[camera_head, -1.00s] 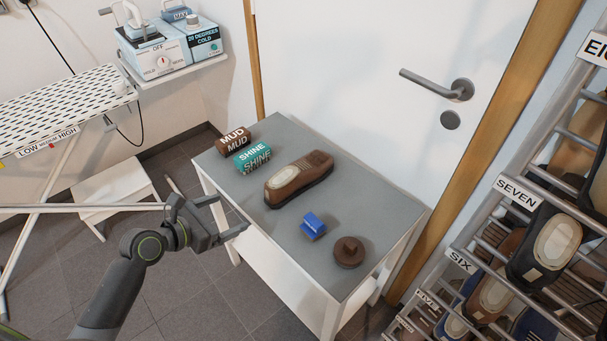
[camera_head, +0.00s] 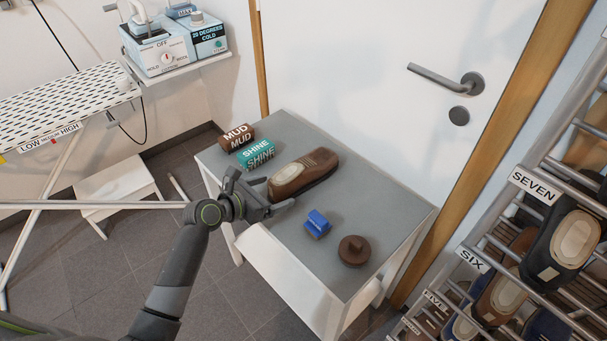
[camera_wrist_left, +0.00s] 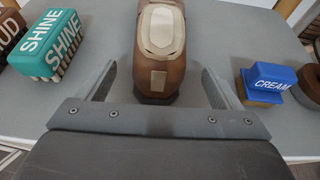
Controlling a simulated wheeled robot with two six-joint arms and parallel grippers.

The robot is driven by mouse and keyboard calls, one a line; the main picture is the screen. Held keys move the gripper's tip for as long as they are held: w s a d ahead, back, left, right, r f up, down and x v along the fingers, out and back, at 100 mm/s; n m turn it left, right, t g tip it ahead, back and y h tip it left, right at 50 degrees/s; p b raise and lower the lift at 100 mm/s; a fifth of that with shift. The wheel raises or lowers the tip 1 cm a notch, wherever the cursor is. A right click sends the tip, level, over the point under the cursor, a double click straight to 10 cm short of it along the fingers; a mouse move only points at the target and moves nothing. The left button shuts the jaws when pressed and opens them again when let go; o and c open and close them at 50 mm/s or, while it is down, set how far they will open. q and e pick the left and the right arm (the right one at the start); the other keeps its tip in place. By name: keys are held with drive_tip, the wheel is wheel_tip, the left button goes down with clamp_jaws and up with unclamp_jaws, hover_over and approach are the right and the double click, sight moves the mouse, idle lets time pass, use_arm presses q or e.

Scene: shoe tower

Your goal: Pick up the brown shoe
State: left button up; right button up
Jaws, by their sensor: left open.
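The brown shoe (camera_head: 304,174) lies on the grey-topped table (camera_head: 385,205), its beige insole facing up. My left gripper (camera_head: 281,193) is open at the near-left end of the shoe. In the left wrist view the heel end of the shoe (camera_wrist_left: 161,50) points at the gripper (camera_wrist_left: 163,88). The two fingers stand on either side of the heel line, with gaps between them and the shoe. Nothing is held. My right gripper is in neither view.
A teal SHINE brush (camera_head: 255,154) and a brown MUD brush (camera_head: 236,137) stand left of the shoe. A blue CREAM block (camera_head: 317,223) and a round brown item (camera_head: 354,250) lie to its right. A shoe rack (camera_head: 530,230) stands at the right.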

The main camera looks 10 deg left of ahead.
sight(305, 171)
use_arm(q)
drive_tip(key=b+x, duration=0.1)
drive_tip(key=x, duration=0.4)
drive_tip(key=shift+a, duration=0.1)
drive_tip(key=shift+c, duration=0.4)
drive_tip(key=c, duration=1.2)
